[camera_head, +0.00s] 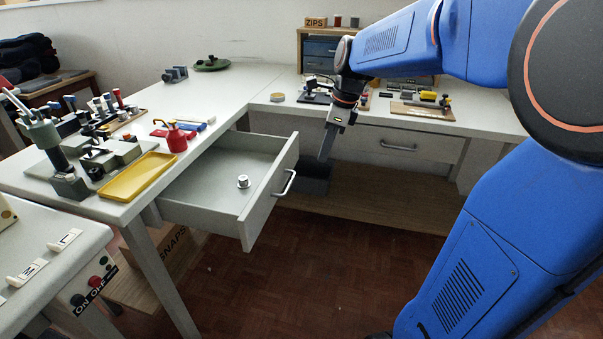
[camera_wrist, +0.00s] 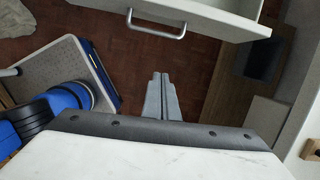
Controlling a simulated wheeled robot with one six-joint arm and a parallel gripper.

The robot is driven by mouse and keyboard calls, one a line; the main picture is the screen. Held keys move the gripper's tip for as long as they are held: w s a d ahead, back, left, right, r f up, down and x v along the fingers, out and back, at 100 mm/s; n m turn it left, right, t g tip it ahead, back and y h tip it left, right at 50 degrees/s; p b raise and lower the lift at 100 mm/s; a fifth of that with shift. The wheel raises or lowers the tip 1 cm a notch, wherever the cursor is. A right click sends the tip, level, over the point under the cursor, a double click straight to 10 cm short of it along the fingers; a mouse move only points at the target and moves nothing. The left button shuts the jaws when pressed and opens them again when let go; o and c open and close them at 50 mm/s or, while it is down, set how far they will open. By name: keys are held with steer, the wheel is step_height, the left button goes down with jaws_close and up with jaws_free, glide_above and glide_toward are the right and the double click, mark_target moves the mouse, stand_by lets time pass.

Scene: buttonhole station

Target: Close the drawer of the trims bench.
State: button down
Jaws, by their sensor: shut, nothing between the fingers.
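A light grey drawer (camera_head: 225,185) stands pulled out from under the white bench (camera_head: 225,97), with a small round metal piece (camera_head: 243,182) lying inside. Its front carries a bar handle (camera_head: 285,183). In the wrist view the drawer front (camera_wrist: 210,15) and handle (camera_wrist: 156,30) cross the top. My gripper (camera_head: 325,158) is to the right of the drawer front in the head view, pointing down, apart from it. In the wrist view its fingers (camera_wrist: 162,76) are together and empty, below the handle in the picture and not touching it.
A second drawer (camera_head: 365,145) under the back bench is shut. A yellow tray (camera_head: 138,176), a red oil can (camera_head: 176,138) and a press (camera_head: 55,150) stand on the left bench. A wooden low shelf (camera_head: 370,195) lies under the back bench. The floor (camera_head: 310,265) before the drawer is clear.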

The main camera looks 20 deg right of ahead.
steer(key=w+a+f, duration=0.4)
steer(key=a+f, duration=0.1)
steer(key=f, duration=0.4)
steer(key=shift+w+m, duration=0.25)
steer(key=shift+m, duration=0.05)
stand_by(0.5)
glide_above(227, 176)
steer(key=shift+s+d, duration=0.3)
steer(key=shift+d, duration=0.1)
steer(key=shift+w+a+r, duration=0.1)
steer(key=shift+w+a, duration=0.25)
steer(key=shift+a, duration=0.1)
